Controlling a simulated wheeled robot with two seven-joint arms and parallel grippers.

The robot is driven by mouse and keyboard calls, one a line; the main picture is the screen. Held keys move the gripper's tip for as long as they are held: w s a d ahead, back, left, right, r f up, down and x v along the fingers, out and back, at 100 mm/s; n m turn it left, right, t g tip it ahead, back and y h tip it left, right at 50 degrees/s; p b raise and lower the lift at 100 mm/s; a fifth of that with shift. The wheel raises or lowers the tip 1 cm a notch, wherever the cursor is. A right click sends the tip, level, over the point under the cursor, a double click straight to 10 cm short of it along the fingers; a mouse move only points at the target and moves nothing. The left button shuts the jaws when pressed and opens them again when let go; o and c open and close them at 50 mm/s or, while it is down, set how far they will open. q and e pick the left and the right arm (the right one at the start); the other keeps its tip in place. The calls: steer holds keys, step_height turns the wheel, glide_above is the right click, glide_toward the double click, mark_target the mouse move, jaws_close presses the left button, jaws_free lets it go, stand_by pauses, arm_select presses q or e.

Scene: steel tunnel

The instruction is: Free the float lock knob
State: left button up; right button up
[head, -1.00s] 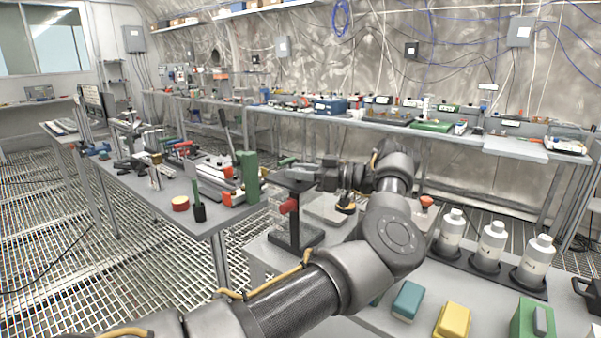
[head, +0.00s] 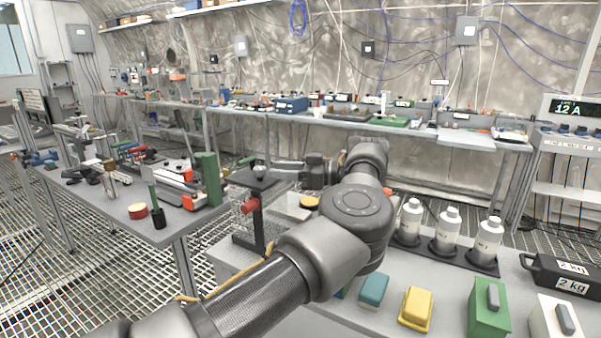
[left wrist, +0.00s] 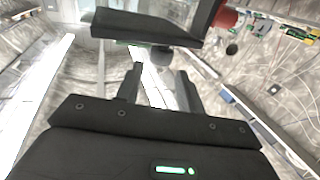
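A black stand (head: 259,225) on the near bench carries a dark flat plate (head: 250,181) on top and a red knob (head: 250,204) on its post. A small dark grey knob (head: 261,171) sits on the plate. I cannot tell which knob is the float lock. My left gripper (head: 280,168) reaches in from the right at plate height, fingers pointing at the grey knob. In the left wrist view, the gripper (left wrist: 158,80) is open, with the grey knob (left wrist: 162,58) beyond the gap, against the plate (left wrist: 145,25). The red knob (left wrist: 226,18) is at upper right. My right gripper is out of view.
Three white bottles (head: 447,230) stand in a rack right of my arm. Teal (head: 373,290), yellow (head: 415,308) and green (head: 488,308) blocks lie in front. A tall green block (head: 207,178) stands on the left bench, beyond a gap.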

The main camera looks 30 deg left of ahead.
arm_select(q)
steer(key=v, duration=0.4)
steer(key=shift+w+d, duration=0.1)
steer(key=shift+d, duration=0.25)
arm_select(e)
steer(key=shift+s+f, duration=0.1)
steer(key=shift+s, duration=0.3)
